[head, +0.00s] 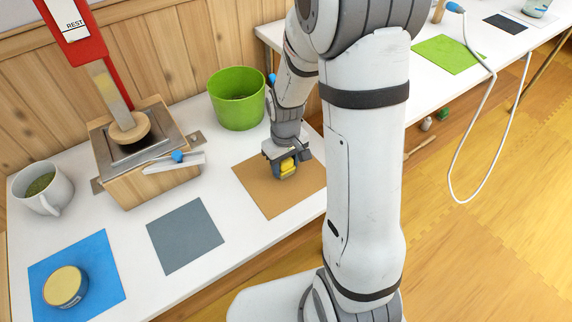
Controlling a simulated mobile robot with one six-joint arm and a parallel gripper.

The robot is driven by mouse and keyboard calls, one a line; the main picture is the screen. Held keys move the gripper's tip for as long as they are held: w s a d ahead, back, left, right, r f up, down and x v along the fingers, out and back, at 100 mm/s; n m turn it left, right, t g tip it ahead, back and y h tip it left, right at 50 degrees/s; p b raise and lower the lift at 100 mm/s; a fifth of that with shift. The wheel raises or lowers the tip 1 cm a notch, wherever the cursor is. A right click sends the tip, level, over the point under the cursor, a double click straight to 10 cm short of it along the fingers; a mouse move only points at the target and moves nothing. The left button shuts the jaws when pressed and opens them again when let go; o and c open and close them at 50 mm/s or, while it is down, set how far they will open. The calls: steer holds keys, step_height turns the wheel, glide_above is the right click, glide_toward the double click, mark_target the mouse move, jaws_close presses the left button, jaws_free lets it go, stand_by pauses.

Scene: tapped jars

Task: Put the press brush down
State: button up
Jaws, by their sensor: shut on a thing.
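My gripper (287,160) points down over the brown mat (257,197), at the table's right end. It is shut on a small yellow and dark thing (289,166), which I take to be the press brush. The fingers and wrist hide much of it. It is at or just above the mat; I cannot tell whether it touches. The press stands at the left: a red upright (78,38), a wooden disc (130,128) and a wooden box with a metal top (150,187).
A green pot (238,104) stands behind the brown mat. A grey mat (185,238) lies bare. A yellow-lidded tin (66,287) sits on the blue mat (105,277). A mug (50,188) is at the left. A second table (487,61) with a green mat (447,55) stands behind.

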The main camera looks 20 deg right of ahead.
steer(key=shift+f, duration=0.1)
steer(key=o, duration=0.9)
step_height(320, 180, up, 12)
steer(key=p, duration=0.4)
steer(key=s+r+m, duration=0.1)
steer(key=s+r, duration=0.1)
steer(key=s, duration=0.2)
steer(key=s+r+m+t, duration=0.1)
steer(key=s+r, duration=0.2)
steer(key=s, duration=0.2)
steer(key=s+r+m, duration=0.1)
steer(key=s+r, duration=0.1)
steer(key=s, duration=0.3)
steer(key=shift+r+m+b, duration=0.3)
steer(key=shift+r, duration=0.1)
